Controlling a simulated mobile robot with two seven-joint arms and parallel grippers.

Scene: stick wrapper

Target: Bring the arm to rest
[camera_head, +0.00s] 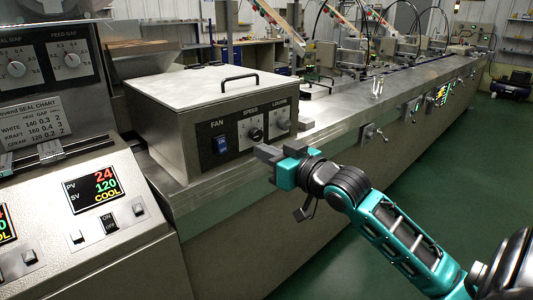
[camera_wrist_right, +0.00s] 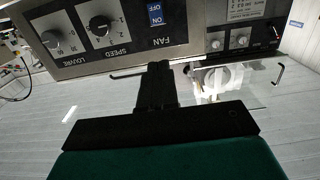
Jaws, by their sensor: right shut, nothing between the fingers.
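My right arm (camera_head: 395,235) comes in from the lower right of the head view. My right gripper (camera_head: 266,153) is shut and empty. It is in front of the fan box's control panel (camera_head: 240,130), just below the speed and louvre knobs. In the right wrist view the shut fingers (camera_wrist_right: 157,75) point toward the same panel, which appears upside down. I cannot tell whether the fingertips touch the box. My left gripper is not in view.
The panel carries a blue fan switch (camera_head: 221,145), a speed knob (camera_head: 256,134) and a louvre knob (camera_head: 283,124). A control console (camera_head: 120,240) with a lit display (camera_head: 93,189) stands at the left. The long metal bench (camera_head: 340,112) runs back right. Green floor (camera_head: 470,180) is open at the right.

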